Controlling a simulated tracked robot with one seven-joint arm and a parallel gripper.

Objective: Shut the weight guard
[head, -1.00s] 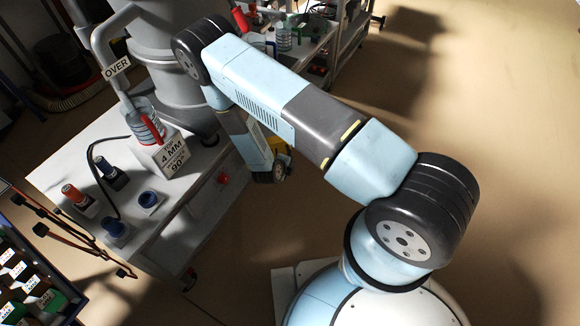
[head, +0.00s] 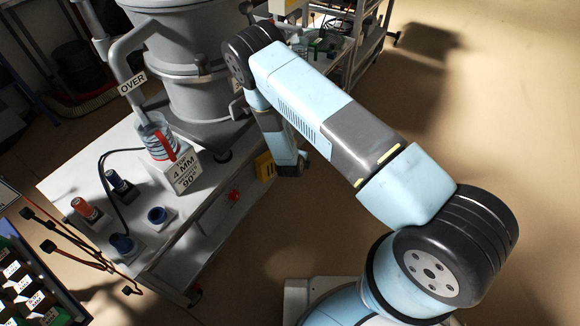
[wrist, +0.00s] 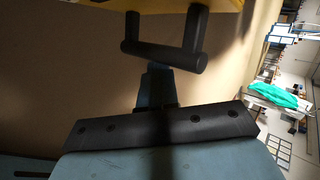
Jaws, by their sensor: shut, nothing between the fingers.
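A yellow panel (wrist: 190,4) with a black bar handle (wrist: 165,57) shows at the top of the wrist view; it looks like the weight guard, though its full outline is cut off. In the head view a yellow part (head: 265,166) shows at the side of the grey bench, partly behind my arm. My gripper (wrist: 156,88) is shut and empty, with its fingers pointing at the handle. I cannot tell whether they touch it. In the head view my wrist hangs beside the bench, and the fingertips are not clear.
A shelf cart (head: 350,40) stands behind. The floor (head: 480,120) on the right is clear.

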